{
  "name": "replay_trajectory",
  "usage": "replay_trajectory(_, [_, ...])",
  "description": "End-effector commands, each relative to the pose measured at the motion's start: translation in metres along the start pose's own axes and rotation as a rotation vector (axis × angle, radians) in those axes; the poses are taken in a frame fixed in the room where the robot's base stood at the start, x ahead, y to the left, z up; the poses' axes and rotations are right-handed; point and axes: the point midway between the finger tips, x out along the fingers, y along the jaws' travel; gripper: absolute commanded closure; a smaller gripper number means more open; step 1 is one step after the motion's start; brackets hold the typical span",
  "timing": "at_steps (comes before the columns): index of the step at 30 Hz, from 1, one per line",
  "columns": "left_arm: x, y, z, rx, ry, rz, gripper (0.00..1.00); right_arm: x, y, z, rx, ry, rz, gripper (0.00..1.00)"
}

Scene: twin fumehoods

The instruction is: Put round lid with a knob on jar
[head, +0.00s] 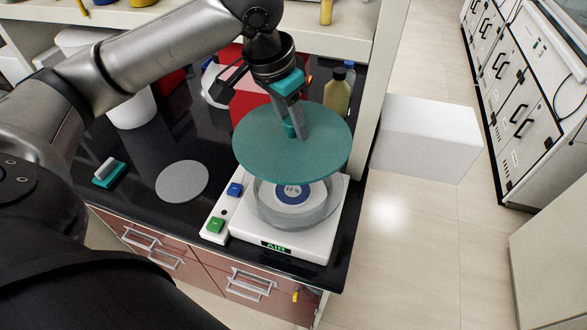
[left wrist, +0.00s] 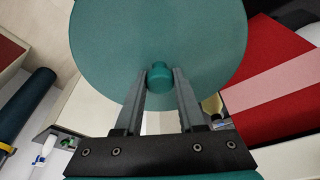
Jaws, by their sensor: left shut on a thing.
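The round teal lid (head: 265,150) is held by its knob in my left gripper (head: 290,125). In the left wrist view the two fingers of my left gripper (left wrist: 160,78) close on the knob, and the lid (left wrist: 120,40) fills the upper middle. In the head view the lid overlaps the clear round jar (head: 318,217), covering its far part. The jar stands on a white scale (head: 270,236) and has a blue round label reading 10 %. I cannot tell how large the gap between lid and jar is. My right gripper is not in view.
The black bench top (head: 150,207) holds a grey disc (head: 182,181), a small teal-and-white item (head: 108,173) and a white container (head: 132,108). A red object (head: 248,98) and a yellowish bottle (head: 337,95) stand behind the lid. A white post (head: 378,60) rises at the right.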

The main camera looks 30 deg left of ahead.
Motion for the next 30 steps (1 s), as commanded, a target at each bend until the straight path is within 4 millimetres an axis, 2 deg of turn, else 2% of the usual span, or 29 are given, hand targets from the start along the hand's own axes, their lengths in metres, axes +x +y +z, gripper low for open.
replay_trajectory(1, [0.016, 0.000, 0.005, -0.001, -0.004, -0.001, 1.00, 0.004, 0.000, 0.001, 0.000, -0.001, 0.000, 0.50])
replay_trajectory(3, [0.034, -0.001, 0.010, -0.002, -0.004, -0.001, 1.00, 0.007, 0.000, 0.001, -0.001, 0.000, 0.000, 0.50])
replay_trajectory(9, [0.070, 0.000, 0.020, 0.000, 0.001, 0.000, 1.00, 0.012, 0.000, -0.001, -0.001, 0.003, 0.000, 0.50])
replay_trajectory(17, [0.089, 0.000, 0.024, 0.000, 0.002, 0.000, 1.00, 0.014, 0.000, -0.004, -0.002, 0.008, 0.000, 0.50])
replay_trajectory(24, [0.121, 0.000, 0.033, 0.000, 0.002, 0.000, 1.00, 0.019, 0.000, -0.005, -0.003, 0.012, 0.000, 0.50])
replay_trajectory(30, [0.121, 0.000, 0.033, 0.001, 0.004, -0.001, 1.00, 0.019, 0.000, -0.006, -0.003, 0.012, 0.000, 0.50])
